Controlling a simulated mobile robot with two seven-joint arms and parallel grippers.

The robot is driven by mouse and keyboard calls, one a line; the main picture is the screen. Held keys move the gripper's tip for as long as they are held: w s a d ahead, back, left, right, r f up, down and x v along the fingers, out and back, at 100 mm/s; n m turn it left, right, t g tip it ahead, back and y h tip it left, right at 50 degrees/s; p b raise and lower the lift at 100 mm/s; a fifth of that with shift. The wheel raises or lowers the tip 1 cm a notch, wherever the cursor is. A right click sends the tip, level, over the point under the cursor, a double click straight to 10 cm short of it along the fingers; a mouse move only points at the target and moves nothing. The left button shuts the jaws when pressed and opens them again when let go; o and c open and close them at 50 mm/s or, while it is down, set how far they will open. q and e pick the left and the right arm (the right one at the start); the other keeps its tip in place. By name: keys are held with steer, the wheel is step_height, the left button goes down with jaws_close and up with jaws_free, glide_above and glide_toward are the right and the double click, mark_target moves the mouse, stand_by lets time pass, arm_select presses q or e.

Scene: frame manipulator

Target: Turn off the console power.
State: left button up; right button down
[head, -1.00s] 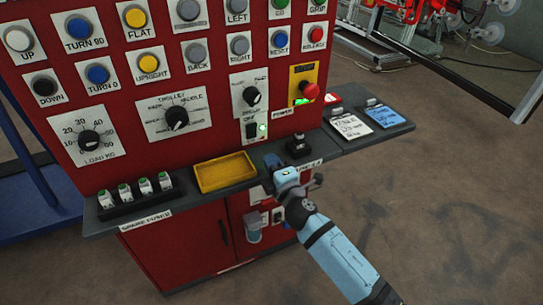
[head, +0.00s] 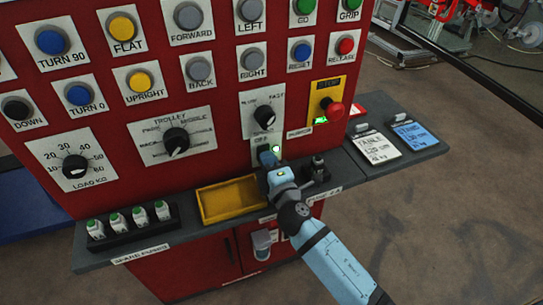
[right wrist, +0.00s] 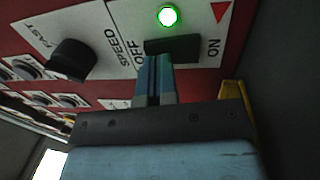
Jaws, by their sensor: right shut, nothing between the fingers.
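The console (head: 225,105) is a red panel with a power plate low at its right. The plate's black power switch (right wrist: 174,48) lies between the words OFF and ON in the right wrist view. A green lamp (right wrist: 168,16) beside the switch is lit; it also shows in the head view (head: 276,149). My right gripper (head: 267,154) is shut and empty, its fingertips at the switch. In the right wrist view the fingertips (right wrist: 154,62) overlap the switch's lower edge, on the OFF side; whether they press it I cannot tell. The gripper hides most of the switch in the head view. My left gripper is not in view.
The speed knob (head: 264,116) sits just above the switch. A red emergency button (head: 333,110) is to the right. A yellow tray (head: 229,201) and a black joystick-like part (head: 317,168) stand on the ledge beside my gripper. Several coloured buttons fill the panel above.

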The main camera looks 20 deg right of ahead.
steer(key=shift+w+r, duration=0.1)
steer(key=shift+w, duration=0.2)
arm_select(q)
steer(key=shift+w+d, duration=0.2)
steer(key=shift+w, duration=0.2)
arm_select(e)
steer(key=shift+r, duration=0.1)
steer(key=shift+r+p, duration=0.15)
steer(key=shift+p, duration=0.35)
steer(key=shift+w+r+p, duration=0.15)
steer(key=shift+r+p, duration=0.1)
steer(key=shift+p, duration=0.55)
steer(key=shift+f+b, duration=0.3)
steer(key=shift+f, duration=0.1)
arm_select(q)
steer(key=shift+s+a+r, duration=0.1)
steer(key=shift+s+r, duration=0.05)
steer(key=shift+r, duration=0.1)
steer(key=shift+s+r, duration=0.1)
